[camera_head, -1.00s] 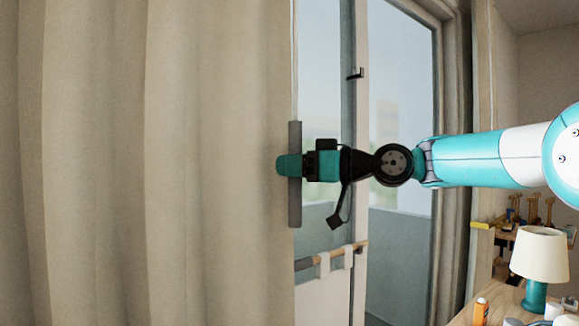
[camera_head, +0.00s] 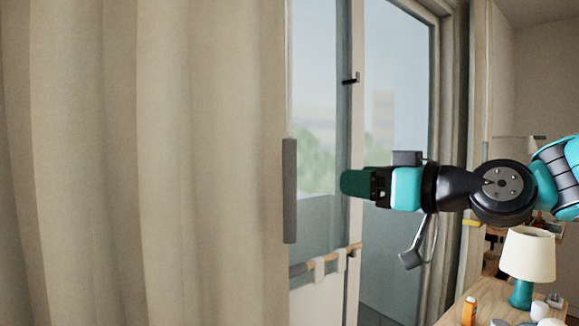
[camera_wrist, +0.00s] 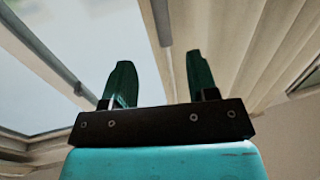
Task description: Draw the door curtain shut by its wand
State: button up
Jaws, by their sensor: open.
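The beige curtain (camera_head: 150,160) hangs across the left half of the head view, its right edge beside the glass door. The grey wand (camera_head: 289,190) hangs upright at that edge. My gripper (camera_head: 352,184) is to the right of the wand, apart from it, in front of the door frame, with its fingers pointing left. In the wrist view my gripper (camera_wrist: 159,75) has its two dark green fingers spread with nothing between them. There the curtain (camera_wrist: 240,45) shows at right, and a grey bar that looks like the wand (camera_wrist: 162,22) lies beyond the fingertips.
The glass door (camera_head: 398,100) has a dark handle (camera_head: 351,79) and a low rail (camera_head: 325,261) with white cloths. At lower right a wooden table (camera_head: 450,312) bears a lamp (camera_head: 528,255), an orange bottle (camera_head: 469,311) and small items. A gap lies between wand and gripper.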

aim_at(295, 172)
jog(key=p+x, duration=0.7)
jog(key=x, duration=0.7)
jog(key=shift+r, duration=0.15)
jog(key=shift+w+a, duration=0.35)
jog(key=shift+a, duration=0.15)
grip_shut()
jog(key=shift+w, duration=0.1)
